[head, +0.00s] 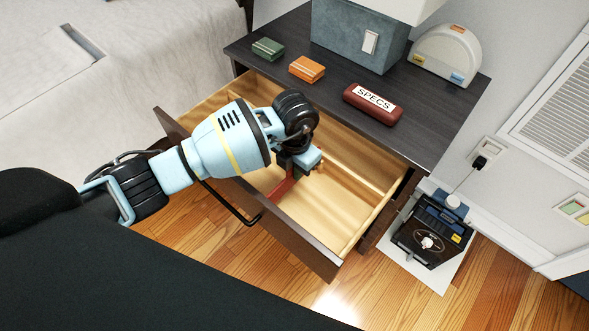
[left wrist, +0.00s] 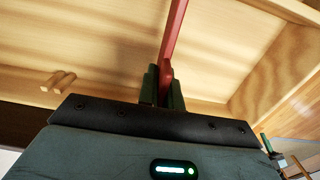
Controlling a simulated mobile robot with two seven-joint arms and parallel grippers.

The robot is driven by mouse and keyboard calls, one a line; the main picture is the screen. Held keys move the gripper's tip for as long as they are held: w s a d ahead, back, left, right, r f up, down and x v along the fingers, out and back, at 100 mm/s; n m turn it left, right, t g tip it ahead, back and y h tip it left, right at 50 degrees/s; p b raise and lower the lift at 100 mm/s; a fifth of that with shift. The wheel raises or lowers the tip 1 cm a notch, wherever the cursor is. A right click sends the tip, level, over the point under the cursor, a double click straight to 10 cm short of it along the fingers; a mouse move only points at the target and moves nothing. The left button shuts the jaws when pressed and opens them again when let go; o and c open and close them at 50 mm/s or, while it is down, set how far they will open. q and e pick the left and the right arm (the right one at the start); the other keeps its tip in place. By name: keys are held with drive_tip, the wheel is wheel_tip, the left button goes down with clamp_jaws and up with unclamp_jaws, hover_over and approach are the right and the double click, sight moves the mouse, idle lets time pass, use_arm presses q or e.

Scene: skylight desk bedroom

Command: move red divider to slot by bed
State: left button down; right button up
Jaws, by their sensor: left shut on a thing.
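The red divider (head: 281,190) is a thin bar inside the open drawer (head: 318,262) of the dark nightstand. My left gripper (head: 297,166) is over the drawer and shut on the divider. In the left wrist view, the divider (left wrist: 176,32) runs up and away from between the dark green fingers of my left gripper (left wrist: 163,88). The light wood drawer floor lies behind it. My left arm hides part of the drawer and the divider's far end. I cannot tell whether the divider sits in a slot. The bed (head: 110,95) is at the left. My right gripper is out of view.
On the nightstand top (head: 440,118) are a green box (head: 267,49), an orange box (head: 307,69), a red SPECS case (head: 373,103), a lamp base (head: 355,40) and a pale arched object (head: 447,55). A black device (head: 430,233) stands on the floor at right. Short wooden pegs (left wrist: 58,81) show in the drawer.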

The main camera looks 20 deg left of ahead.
use_arm(q)
drive_tip(key=shift+r+p, duration=1)
drive_tip(key=shift+r, duration=0.4)
drive_tip(key=shift+r+p, duration=0.3)
drive_tip(key=shift+r, duration=0.05)
